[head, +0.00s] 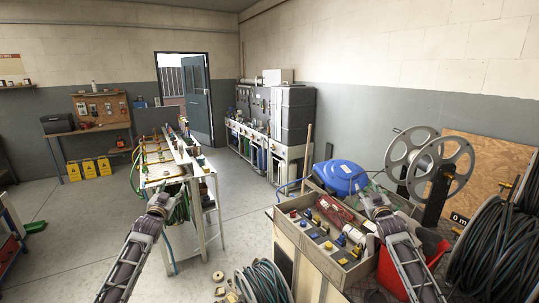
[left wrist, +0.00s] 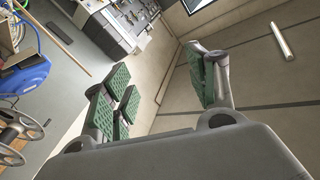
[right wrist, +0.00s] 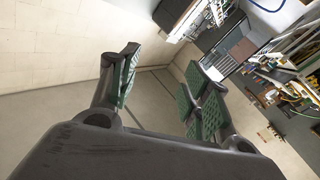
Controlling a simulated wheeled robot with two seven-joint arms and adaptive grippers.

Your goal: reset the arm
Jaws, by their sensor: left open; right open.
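My left arm comes in from the lower left of the head view, and its gripper (head: 165,197) is raised in front of the white workbench with hoses. In the left wrist view its green-padded fingers (left wrist: 160,90) are spread wide with nothing between them. My right arm comes in from the lower right, and its gripper (head: 376,200) is over the right edge of the parts tray. In the right wrist view its green-padded fingers (right wrist: 160,90) stand apart and empty. Both wrist cameras look across the room toward walls and ceiling.
A parts tray (head: 282,222) with fittings sits below my right gripper. A blue hose reel (head: 340,177), a large metal reel (head: 432,165), a red bin (head: 430,247) and coiled hoses (head: 497,255) crowd the right. The white workbench (head: 160,170) stands behind my left gripper. Open floor (head: 85,235) lies left.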

